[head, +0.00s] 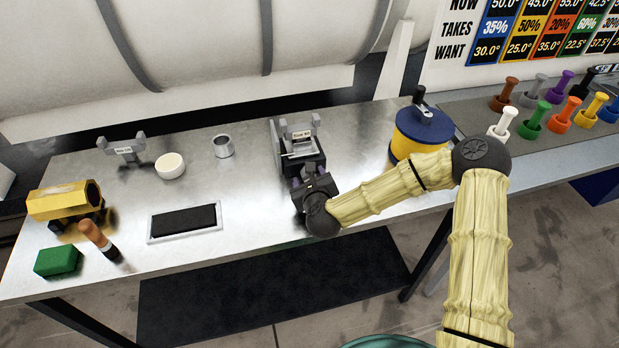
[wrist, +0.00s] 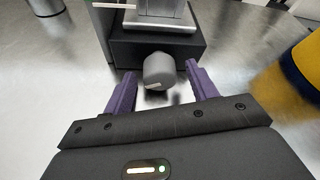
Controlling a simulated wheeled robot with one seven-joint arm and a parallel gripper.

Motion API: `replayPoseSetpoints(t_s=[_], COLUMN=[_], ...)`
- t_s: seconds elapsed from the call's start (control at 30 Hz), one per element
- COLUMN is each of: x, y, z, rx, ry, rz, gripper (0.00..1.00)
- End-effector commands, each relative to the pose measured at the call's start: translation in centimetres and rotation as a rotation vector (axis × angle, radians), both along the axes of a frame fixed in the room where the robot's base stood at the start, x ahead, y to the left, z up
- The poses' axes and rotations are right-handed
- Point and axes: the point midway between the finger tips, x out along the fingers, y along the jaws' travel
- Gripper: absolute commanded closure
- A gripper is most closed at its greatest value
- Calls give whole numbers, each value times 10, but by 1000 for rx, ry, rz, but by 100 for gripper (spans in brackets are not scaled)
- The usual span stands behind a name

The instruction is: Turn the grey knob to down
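The grey knob (wrist: 158,71) sticks out of the front of a black box (wrist: 195,50) in the wrist view. It has a pale mark low on its face, toward the left. My gripper (wrist: 159,84) is open, with one purple finger on each side of the knob and visible gaps between. In the head view my gripper (head: 312,190) is at the front of the device (head: 298,150), and the knob is hidden there behind my gripper and wrist.
A blue and yellow drum (head: 420,133) stands to the right of the device. To the left are a metal cup (head: 223,146), a white round piece (head: 170,165) and a black pad (head: 184,222). Several coloured spools (head: 550,108) stand at the right. The bench in front of the device is clear.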

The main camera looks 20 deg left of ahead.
Motion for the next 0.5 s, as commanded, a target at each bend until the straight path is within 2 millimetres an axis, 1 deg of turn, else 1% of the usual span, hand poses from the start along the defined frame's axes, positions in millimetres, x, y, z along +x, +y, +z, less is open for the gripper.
replayPoseSetpoints(t_s=[0.27,0.37,0.5], x=[-1,-7,-22], y=[-1,-3,-10], z=[1,3,9], rx=[1,2,1], ry=[-1,0,-1], rz=[-1,0,2], gripper=[42,42,42])
